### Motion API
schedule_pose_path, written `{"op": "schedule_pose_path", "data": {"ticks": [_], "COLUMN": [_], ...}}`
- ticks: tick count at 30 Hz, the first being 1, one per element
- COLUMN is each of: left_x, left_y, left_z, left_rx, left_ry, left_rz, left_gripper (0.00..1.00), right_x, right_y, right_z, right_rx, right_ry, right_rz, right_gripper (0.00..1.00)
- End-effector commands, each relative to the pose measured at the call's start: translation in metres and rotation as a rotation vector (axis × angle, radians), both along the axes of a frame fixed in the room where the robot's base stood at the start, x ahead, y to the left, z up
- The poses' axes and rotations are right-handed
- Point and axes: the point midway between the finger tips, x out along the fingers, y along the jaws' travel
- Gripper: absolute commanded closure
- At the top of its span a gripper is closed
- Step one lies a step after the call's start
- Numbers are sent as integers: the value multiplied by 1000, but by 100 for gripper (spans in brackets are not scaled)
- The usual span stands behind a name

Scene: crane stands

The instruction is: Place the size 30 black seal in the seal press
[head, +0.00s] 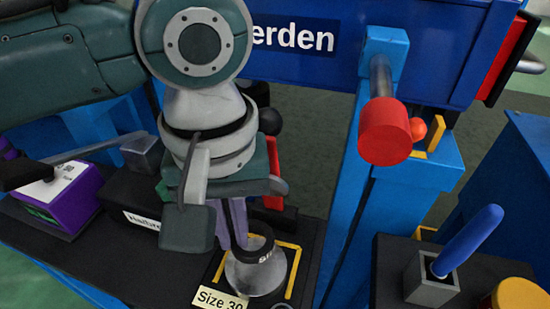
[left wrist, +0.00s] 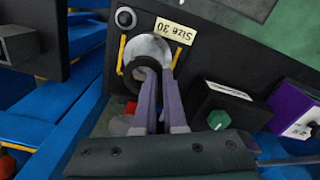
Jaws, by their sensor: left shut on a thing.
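The black seal (head: 267,246) is a dark ring with light lettering. It is at the top of a silver, rounded stand (head: 258,275) beside the "Size 30" label (head: 220,299). My left gripper (head: 240,240) points down with its pale purple fingers shut on the seal. In the left wrist view, the fingers (left wrist: 160,82) reach the dark ring (left wrist: 141,76) against the silver stand (left wrist: 150,48). I cannot tell whether the seal still touches the stand. I cannot clearly identify the seal press. My right gripper is out of view.
A purple box (head: 62,195) and a black labelled box (head: 132,195) stand to the left. A blue post with a red cylinder (head: 385,130) rises right of the gripper. A grey block with a blue handle (head: 468,242) and a yellow-topped cylinder (head: 518,294) are at lower right.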

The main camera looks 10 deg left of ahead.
Motion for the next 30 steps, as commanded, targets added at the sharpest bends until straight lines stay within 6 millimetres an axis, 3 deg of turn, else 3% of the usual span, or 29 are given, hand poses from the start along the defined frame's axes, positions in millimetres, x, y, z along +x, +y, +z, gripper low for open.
{"op": "schedule_pose_path", "data": {"ticks": [5, 12, 30], "left_x": [0, 0, 0], "left_y": [0, 0, 0], "left_z": [-14, -51, -61], "left_rx": [0, 0, 0], "left_ry": [0, 2, 0], "left_rz": [-1, -1, 0], "left_gripper": [100, 100, 100], "right_x": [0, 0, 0], "right_y": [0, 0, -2], "right_z": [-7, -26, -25], "right_rx": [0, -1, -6], "right_ry": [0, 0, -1], "right_rz": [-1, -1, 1], "right_gripper": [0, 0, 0]}}
